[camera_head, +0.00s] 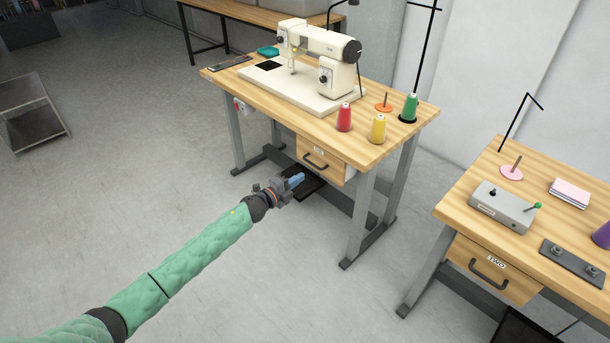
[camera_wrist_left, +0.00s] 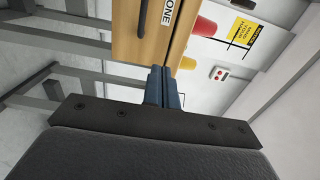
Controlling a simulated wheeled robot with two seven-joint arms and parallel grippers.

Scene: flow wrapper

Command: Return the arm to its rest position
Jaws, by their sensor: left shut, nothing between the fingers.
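My left arm (camera_head: 180,258), in a green padded sleeve, reaches in from the lower left in the head view. Its gripper (camera_head: 297,180) is shut and empty, in front of and below the sewing table's drawer (camera_head: 325,160). In the left wrist view the blue fingers (camera_wrist_left: 163,88) are together, with nothing between them. The drawer front marked ONE (camera_wrist_left: 150,30) shows just beyond them; I cannot tell the exact gap. My right gripper is not in view.
The sewing table (camera_head: 392,140) bears a sewing machine (camera_head: 320,60) and red, yellow and green thread spools. A second table (camera_head: 470,222) with a drawer marked TWO (camera_head: 492,270) stands at the right. Open floor (camera_head: 120,170) lies to the left.

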